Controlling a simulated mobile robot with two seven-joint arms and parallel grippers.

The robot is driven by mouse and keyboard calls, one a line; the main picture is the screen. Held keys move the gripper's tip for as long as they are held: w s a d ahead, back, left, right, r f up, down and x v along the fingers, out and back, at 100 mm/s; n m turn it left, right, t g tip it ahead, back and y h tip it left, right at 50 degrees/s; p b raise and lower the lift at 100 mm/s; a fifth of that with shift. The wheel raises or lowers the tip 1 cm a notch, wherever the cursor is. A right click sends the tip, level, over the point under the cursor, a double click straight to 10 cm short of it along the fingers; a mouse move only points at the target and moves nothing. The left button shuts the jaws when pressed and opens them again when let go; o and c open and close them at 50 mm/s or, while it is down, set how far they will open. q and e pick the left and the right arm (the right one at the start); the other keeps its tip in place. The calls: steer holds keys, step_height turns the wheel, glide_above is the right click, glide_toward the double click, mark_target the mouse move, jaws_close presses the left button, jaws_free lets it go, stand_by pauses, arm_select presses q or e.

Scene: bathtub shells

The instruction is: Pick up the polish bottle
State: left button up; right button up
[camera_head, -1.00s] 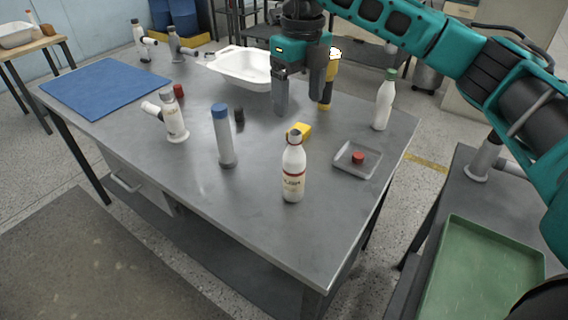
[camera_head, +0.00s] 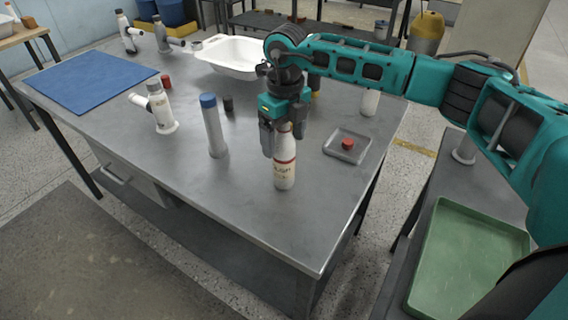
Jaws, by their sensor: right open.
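The polish bottle (camera_head: 285,172), white with a red band and a printed label, stands upright near the front right of the grey metal table (camera_head: 235,215). My right gripper (camera_head: 282,146) points down over it, open, with its fingers around or beside the bottle's upper part. The bottle's cap is partly hidden by the gripper, and I cannot tell whether the fingers touch it. My left gripper is not in view.
A blue-capped cylinder (camera_head: 214,128) stands left of the bottle. A shallow tray with a red cap (camera_head: 347,144) lies to the right. Another white bottle (camera_head: 370,102) is partly hidden behind my right arm. A white basin (camera_head: 232,58) and blue mat (camera_head: 92,80) lie farther back.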

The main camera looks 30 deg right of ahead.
steer(key=shift+c, duration=0.4)
jaws_close()
stand_by(0.4)
